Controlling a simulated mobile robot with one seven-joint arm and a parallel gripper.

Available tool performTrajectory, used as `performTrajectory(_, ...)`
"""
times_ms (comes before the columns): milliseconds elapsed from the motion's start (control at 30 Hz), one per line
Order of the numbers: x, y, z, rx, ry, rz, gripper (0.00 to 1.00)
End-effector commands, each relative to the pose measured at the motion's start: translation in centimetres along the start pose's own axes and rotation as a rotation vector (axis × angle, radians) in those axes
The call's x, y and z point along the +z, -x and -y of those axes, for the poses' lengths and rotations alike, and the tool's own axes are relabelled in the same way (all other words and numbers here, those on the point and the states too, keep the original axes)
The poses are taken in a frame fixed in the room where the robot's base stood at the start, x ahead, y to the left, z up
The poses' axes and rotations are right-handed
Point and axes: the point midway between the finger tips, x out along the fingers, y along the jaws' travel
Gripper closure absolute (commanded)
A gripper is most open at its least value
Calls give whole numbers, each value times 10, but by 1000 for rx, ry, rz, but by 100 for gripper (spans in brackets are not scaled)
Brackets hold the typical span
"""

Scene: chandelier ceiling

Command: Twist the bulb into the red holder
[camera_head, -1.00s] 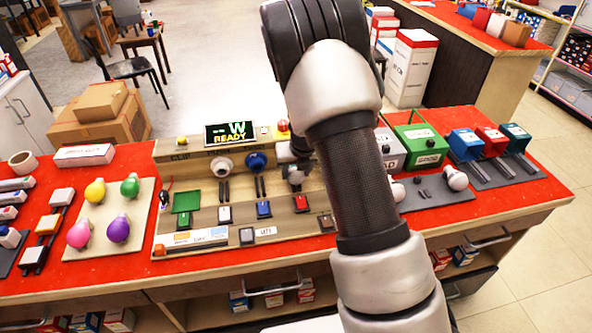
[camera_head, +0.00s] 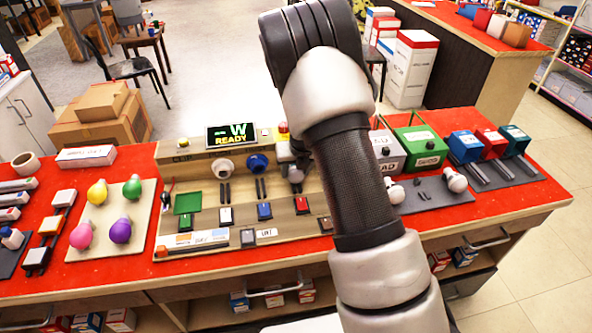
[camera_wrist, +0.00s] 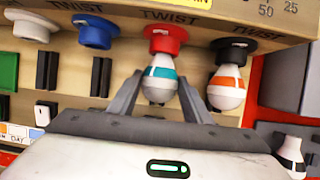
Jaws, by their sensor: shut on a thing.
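The red holder (camera_wrist: 165,39) shows in the wrist view on the wooden panel, under a "TWIST" label. A white bulb with a teal band (camera_wrist: 160,78) points up at the red holder, its top at the holder's mouth. How deep it sits there I cannot tell. My gripper (camera_wrist: 160,98) is shut on this bulb, one finger on each side. In the head view my arm hides the red holder, and the bulb (camera_head: 295,173) shows only partly beside my dark gripper.
A black holder (camera_wrist: 232,45) with an orange-banded bulb (camera_wrist: 227,88) is close on the right. White (camera_wrist: 30,28) and blue (camera_wrist: 92,30) holders are on the left. The panel's display (camera_head: 231,134) reads "READY". Coloured bulbs lie on a board (camera_head: 108,247).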

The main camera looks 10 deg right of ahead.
Motion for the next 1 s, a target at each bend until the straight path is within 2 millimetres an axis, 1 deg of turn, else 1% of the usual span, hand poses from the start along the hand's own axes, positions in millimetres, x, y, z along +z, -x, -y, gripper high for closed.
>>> performTrajectory(1000, 0, -1, 1, 46, -21, -1, 77)
